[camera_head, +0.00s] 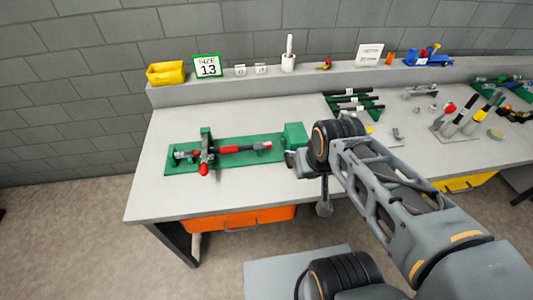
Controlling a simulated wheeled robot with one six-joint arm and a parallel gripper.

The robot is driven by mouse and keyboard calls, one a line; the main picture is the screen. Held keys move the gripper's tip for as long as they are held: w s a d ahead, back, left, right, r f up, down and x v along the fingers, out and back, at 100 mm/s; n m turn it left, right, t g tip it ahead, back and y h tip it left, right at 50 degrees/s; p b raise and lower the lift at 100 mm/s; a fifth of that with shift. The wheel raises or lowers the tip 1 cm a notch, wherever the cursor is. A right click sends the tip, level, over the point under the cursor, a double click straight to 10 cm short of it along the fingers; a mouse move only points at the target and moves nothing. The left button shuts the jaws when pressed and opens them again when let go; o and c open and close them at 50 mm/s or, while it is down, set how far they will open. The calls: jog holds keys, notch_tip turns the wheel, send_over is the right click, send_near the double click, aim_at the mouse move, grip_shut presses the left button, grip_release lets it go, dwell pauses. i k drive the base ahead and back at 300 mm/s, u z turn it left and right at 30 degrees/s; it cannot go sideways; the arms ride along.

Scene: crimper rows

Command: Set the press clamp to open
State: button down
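The press clamp is a fixture on a long green base plate (235,153) on the left part of the bench. Near its left end a green upright carries a red-tipped handle (203,168), which points toward the front. A green block (295,136) stands at the plate's right end. My gripper (301,164) is small and partly hidden by my black wrist, near this block and right of the handle. Its fingers are not clear, and I cannot tell whether it touches anything.
A shelf behind holds a yellow bin (166,73), a "SIZE 13" sign (208,66) and a white cup (288,62). A green rack (352,103) with black-handled tools stands behind my arm. An orange drawer (242,219) is below the bench. The bench's left front is clear.

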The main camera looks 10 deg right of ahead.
aim_at(205, 148)
jog(key=z, duration=0.55)
jog(key=k, duration=1.3)
jog(key=u, duration=0.2)
jog(key=i, duration=0.65)
jog(key=u, duration=1)
jog(key=i, duration=0.75)
jog(key=z, duration=0.05)
